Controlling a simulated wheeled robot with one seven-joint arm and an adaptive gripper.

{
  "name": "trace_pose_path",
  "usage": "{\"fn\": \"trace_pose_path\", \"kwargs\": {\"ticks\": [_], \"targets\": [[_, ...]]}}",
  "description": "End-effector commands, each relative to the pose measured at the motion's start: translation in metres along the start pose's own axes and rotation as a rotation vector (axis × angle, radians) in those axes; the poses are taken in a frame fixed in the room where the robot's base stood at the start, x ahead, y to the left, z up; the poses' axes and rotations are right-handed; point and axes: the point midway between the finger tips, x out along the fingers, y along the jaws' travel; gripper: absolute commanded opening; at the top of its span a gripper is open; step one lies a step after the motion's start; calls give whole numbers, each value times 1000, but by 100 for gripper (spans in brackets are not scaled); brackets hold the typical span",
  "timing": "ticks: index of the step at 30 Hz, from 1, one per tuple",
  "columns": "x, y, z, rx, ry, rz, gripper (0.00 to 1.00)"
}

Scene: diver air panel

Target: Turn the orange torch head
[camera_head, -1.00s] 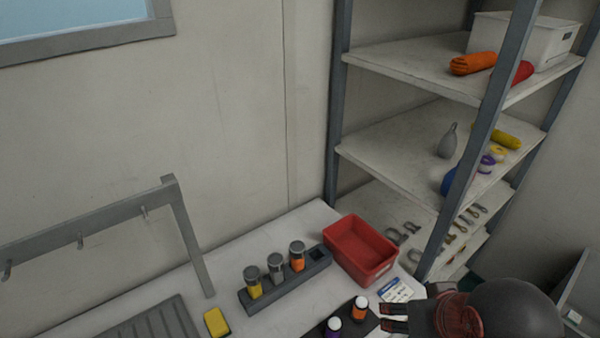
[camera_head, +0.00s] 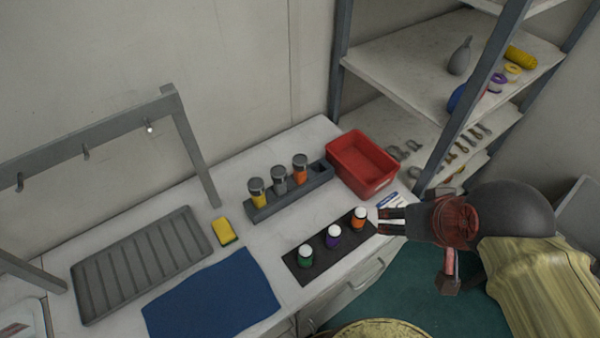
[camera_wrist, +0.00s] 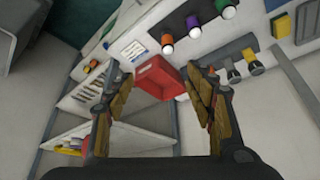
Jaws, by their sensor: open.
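An orange torch with a white top (camera_head: 359,218) stands on a black mat (camera_head: 318,268), at the right end of a row with a purple one (camera_head: 333,237) and a green one (camera_head: 305,256). It also shows near the top of the wrist view (camera_wrist: 167,42). Another orange piece with a grey top (camera_head: 300,168) stands in the dark rack beside a grey and a yellow one; I cannot tell for certain which piece the task names. My gripper (camera_head: 384,221) is open and empty, just right of the white-topped orange torch in the head view. Its fingers (camera_wrist: 160,85) are wide apart in the wrist view.
A red bin (camera_head: 361,165) stands behind the mat, beside the rack (camera_head: 289,192). A yellow sponge (camera_head: 223,231), blue cloth (camera_head: 213,298) and grey ribbed tray (camera_head: 138,262) lie to the left. Shelving (camera_head: 425,72) rises at the right.

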Motion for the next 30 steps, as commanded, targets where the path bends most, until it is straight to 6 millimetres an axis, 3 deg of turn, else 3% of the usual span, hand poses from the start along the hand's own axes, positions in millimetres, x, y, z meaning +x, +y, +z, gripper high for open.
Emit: {"fn": "trace_pose_path", "kwargs": {"ticks": [18,23,30], "targets": [[-2,-6,-3,-19,-19,-10,54],[17,-19,-4,-61,-138,-28,54],[49,-49,-42,-148,-303,-51,54]]}}
